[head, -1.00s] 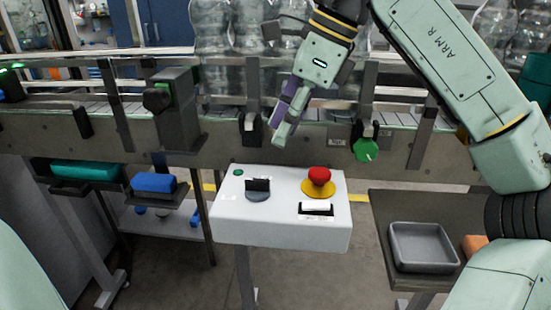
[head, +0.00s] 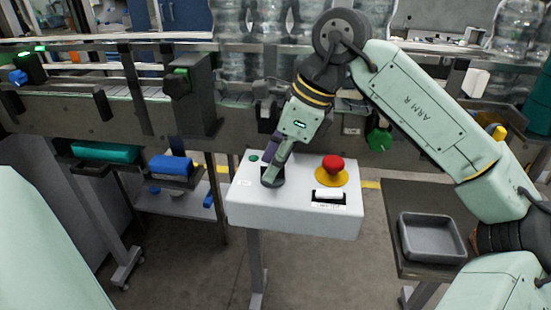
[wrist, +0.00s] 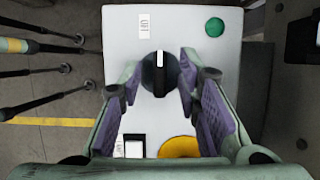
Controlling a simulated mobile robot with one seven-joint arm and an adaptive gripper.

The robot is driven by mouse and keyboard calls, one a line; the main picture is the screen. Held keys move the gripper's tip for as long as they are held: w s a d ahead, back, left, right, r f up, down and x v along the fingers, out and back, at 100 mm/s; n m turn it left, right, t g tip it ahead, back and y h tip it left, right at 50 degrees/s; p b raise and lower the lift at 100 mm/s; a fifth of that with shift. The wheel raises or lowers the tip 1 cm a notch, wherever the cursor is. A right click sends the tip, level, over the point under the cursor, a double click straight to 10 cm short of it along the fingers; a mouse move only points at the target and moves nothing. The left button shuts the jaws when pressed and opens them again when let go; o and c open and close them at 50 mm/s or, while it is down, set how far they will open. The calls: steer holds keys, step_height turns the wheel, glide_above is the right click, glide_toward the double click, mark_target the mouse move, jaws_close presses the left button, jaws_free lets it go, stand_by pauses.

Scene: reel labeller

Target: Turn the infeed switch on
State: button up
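The black rotary switch (wrist: 158,73) sits on the white control box (head: 292,208). Its white pointer mark faces the top of the wrist view, between a small label (wrist: 145,26) and a green lamp (wrist: 215,27). I cannot read the label surely. My gripper (wrist: 160,72) is open, pointing down over the switch, with one finger on each side of the knob. I see a narrow gap on both sides; whether a finger touches is unclear. In the head view my gripper (head: 270,176) hides most of the knob.
A red emergency-stop button (head: 333,164) on a yellow base and a white rocker (head: 328,195) are close on the right of the box. The conveyor (head: 60,121) runs behind. A grey tray (head: 431,238) stands on a side table at right.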

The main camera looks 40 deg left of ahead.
steer(key=shift+c, duration=0.3)
jaws_close()
steer(key=shift+f+m+b, duration=0.1)
steer(key=shift+m+b, duration=0.2)
steer(key=shift+b, duration=0.1)
steer(key=m+t+b, duration=0.1)
steer(key=m+b, duration=0.1)
steer(key=shift+f+m+b, duration=0.15)
steer(key=shift+m+b, duration=0.2)
steer(key=shift+m, duration=0.05)
steer(key=m+t+b, duration=0.2)
steer(key=m+b, duration=0.2)
steer(key=m, duration=0.1)
steer(key=shift+s, duration=0.2)
steer(key=m, duration=0.1)
steer(key=m+t, duration=0.1)
steer(key=m, duration=0.1)
steer(key=m+t, duration=0.1)
steer(key=shift+s+r+m, duration=0.15)
steer(key=shift+r+m, duration=0.1)
steer(key=shift+m, duration=0.15)
steer(key=m, duration=0.2)
steer(key=m+t+h, duration=0.1)
steer(key=m, duration=0.1)
steer(key=shift+a+m+h, duration=0.1)
steer(key=shift+m+h, duration=0.2)
steer(key=shift+m, duration=0.1)
